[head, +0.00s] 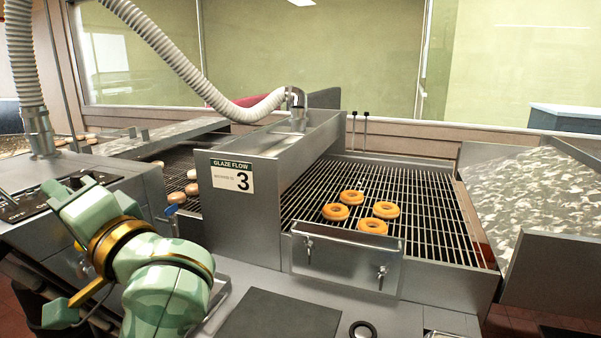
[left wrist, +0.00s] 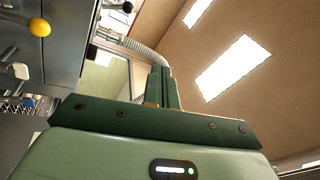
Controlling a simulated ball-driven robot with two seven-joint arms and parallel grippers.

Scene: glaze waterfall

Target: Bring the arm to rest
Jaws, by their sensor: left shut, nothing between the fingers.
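My left arm (head: 150,260), pale green with gold bands, is raised and bent at the lower left of the head view. It stands in front of the steel glaze machine. In the left wrist view, my left gripper (left wrist: 160,72) has its two dark green fingers together with nothing between them. They point up towards the ceiling. I cannot make out the fingertips clearly in the head view. My right gripper is not in view.
Several golden ring doughnuts (head: 372,226) lie on the wire rack (head: 420,190) right of the panel marked "Glaze Flow 3" (head: 232,176). A ribbed white hose (head: 185,65) hangs above. A dark mat (head: 280,318) lies bare at the front. A yellow knob (left wrist: 39,27) shows in the left wrist view.

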